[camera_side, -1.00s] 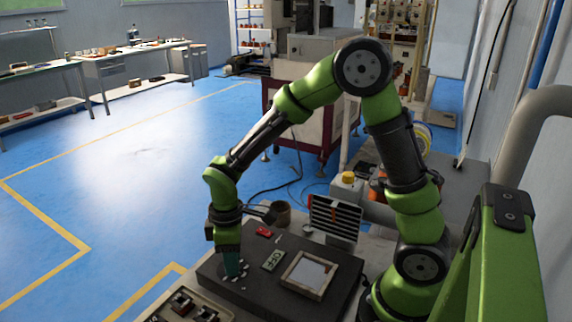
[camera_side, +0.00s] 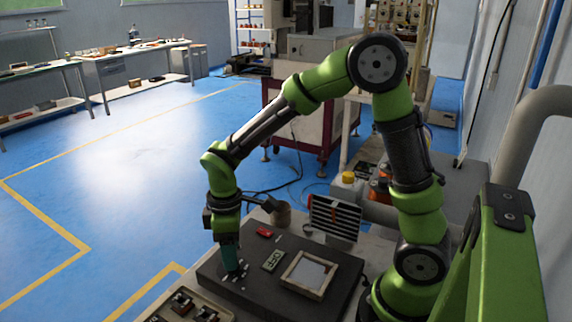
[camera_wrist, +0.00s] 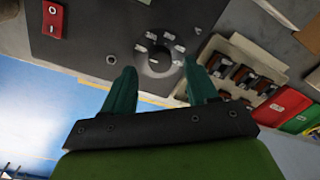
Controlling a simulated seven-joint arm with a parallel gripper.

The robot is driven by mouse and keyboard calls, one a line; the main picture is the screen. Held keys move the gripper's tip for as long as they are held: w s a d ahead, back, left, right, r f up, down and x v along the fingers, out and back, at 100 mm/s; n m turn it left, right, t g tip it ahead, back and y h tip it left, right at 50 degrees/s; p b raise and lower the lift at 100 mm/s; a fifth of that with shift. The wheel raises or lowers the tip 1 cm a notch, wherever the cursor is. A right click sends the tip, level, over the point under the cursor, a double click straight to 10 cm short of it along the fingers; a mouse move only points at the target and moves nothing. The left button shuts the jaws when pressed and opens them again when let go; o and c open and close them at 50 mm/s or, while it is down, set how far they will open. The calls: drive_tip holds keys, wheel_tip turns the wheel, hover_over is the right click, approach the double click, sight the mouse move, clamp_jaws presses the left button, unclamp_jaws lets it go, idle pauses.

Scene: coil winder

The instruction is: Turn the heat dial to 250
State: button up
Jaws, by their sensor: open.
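The heat dial (camera_wrist: 159,59) is a round dark knob with a light pointer mark, ringed by several small white labels too blurred to read. It sits on a dark panel (camera_wrist: 100,28), which also shows in the side view (camera_side: 330,258). My gripper (camera_wrist: 158,82) is open, its two teal fingers apart, with the dial between and beyond their tips in the wrist view. In the side view my gripper (camera_side: 234,276) points down over the panel's left end, and it hides most of the dial. I cannot tell whether the fingers touch the dial.

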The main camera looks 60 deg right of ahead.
wheel_tip(320, 180, up, 14)
drive_tip(key=shift+w+d, duration=0.2)
drive_tip(key=shift+d, duration=0.05)
idle(0.3)
drive_tip(key=s+d+r+m+t+y, duration=0.1)
drive_tip(key=s+d+m+t, duration=0.2)
drive_tip(key=s+m+t, duration=0.4)
drive_tip(key=s+m, duration=0.4)
drive_tip(key=s, duration=0.1)
drive_tip(key=shift+r+t+y, duration=0.3)
drive_tip(key=shift+r, duration=0.1)
idle(0.3)
